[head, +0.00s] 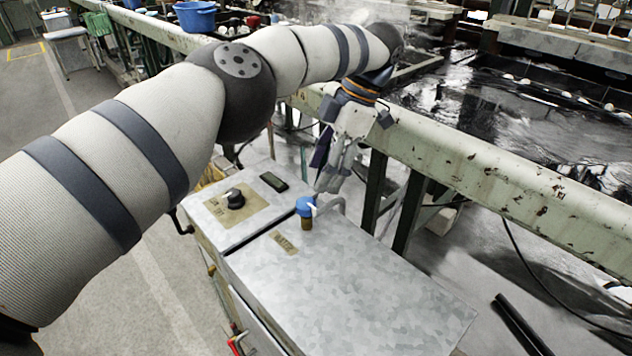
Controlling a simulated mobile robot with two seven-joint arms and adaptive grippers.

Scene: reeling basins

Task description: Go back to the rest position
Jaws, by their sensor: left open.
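My left arm reaches in from the left across the picture. My left gripper (329,180) hangs down from it over the far part of a grey metal cabinet top. It is open, and no object shows between its fingers. Its fingertips are close to a small blue-capped brass fitting (306,207) on the cabinet top; whether they touch it I cannot tell. My right gripper is not in view.
The metal cabinet (350,290) has a black knob (235,199) on its top. A worn pale green rail (480,165) borders the wet dark basin (500,110) behind the gripper. A blue tub (196,16) stands at the back. Open floor (130,300) lies at left.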

